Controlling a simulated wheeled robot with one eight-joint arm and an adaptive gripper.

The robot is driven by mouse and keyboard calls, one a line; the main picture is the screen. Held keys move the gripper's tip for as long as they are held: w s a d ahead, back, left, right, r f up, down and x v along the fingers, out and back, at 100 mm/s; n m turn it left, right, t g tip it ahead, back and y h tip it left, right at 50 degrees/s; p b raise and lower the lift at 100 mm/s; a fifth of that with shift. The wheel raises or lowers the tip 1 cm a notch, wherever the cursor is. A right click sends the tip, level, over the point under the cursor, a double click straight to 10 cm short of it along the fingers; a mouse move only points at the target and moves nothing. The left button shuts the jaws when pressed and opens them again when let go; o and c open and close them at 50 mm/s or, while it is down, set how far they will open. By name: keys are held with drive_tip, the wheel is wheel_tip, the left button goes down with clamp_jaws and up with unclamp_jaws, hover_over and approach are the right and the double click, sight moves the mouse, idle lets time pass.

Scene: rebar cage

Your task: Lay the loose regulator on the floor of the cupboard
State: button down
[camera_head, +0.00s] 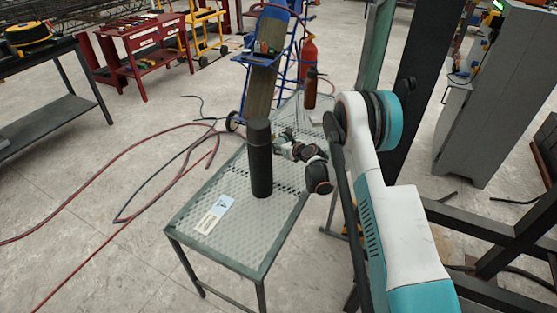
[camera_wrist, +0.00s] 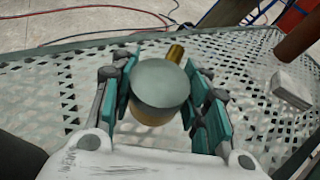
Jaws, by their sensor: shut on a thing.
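The regulator, a round grey-green body with a brass stub, is between the teal fingers of my gripper (camera_wrist: 160,100) in the wrist view (camera_wrist: 160,85). My gripper is shut on it, above the mesh table (camera_wrist: 65,75). In the head view my gripper (camera_head: 283,143) is over the same table (camera_head: 190,240), just right of a dark upright cylinder, and the regulator is too small there to make out well. A tall grey cabinet (camera_head: 500,100) at the right may be the cupboard. Its inside floor is not visible.
The dark cylinder (camera_head: 260,160) stands on the table near a printed card (camera_head: 214,215). A red-brown cylinder (camera_head: 310,90) and a small white box (camera_wrist: 292,88) are at the far end. Dark beams (camera_head: 490,230) stand at right. Hoses (camera_head: 110,173) lie on the floor.

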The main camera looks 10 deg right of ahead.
drive_tip(key=shift+f+b, duration=1.05)
drive_tip(key=shift+f, duration=2.25)
drive_tip(key=shift+f, duration=0.1)
drive_tip(key=c, duration=0.9)
unclamp_jaws()
